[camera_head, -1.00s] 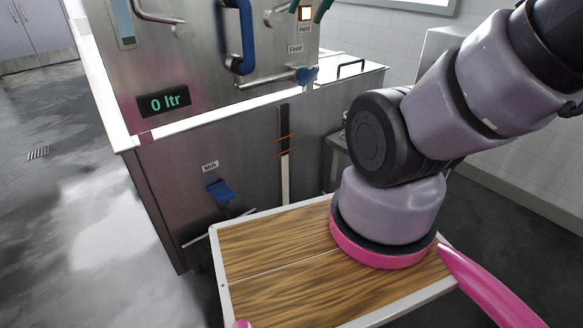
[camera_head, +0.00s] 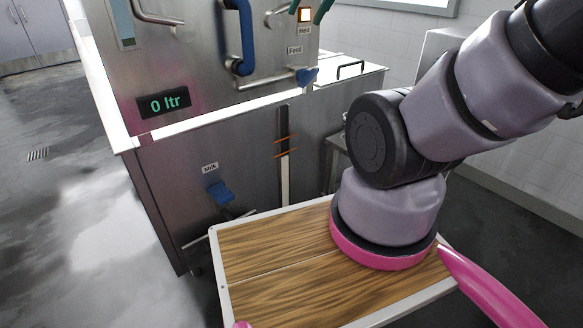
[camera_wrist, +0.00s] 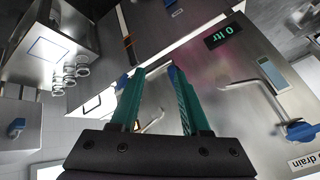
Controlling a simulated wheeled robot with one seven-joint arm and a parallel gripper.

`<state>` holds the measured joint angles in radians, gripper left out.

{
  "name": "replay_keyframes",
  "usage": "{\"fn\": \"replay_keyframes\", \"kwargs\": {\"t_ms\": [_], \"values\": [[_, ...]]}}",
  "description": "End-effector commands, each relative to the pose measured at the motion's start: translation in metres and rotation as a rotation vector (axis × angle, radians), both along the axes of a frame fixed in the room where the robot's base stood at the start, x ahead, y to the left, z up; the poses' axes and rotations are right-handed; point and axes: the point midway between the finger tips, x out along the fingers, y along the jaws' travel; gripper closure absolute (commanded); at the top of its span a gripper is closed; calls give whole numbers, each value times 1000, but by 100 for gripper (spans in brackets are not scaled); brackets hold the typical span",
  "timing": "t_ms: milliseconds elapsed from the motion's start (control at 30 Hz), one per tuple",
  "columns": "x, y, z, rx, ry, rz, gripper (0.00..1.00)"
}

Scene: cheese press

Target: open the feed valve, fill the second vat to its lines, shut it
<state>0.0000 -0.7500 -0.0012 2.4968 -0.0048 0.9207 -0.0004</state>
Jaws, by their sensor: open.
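The feed valve (camera_head: 307,76), a blue handle on a steel pipe under the "Feed" label, shows at the top of the head view. A green readout (camera_head: 164,102) says 0 ltr; it also shows upside down in the wrist view (camera_wrist: 225,36). An upright level strip (camera_head: 285,175) on the lower steel tank carries two orange lines (camera_head: 286,145). My gripper (camera_wrist: 157,70) is open, its two teal fingers apart with nothing clearly held between them. In the head view only its teal tips show at the top edge, above the feed valve. Any contact is unclear.
A lit square lamp (camera_head: 305,14) is above the "Held" label. A blue loop handle (camera_head: 241,40) stands out left of the feed valve. A blue "Milk" valve (camera_head: 220,193) is low on the tank.

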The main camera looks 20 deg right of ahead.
Motion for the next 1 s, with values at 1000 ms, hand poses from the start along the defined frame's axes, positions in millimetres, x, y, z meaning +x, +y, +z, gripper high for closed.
{"fn": "replay_keyframes", "kwargs": {"t_ms": [1000], "values": [[199, -12, -121, 1794, 1277, -1131, 54]]}}
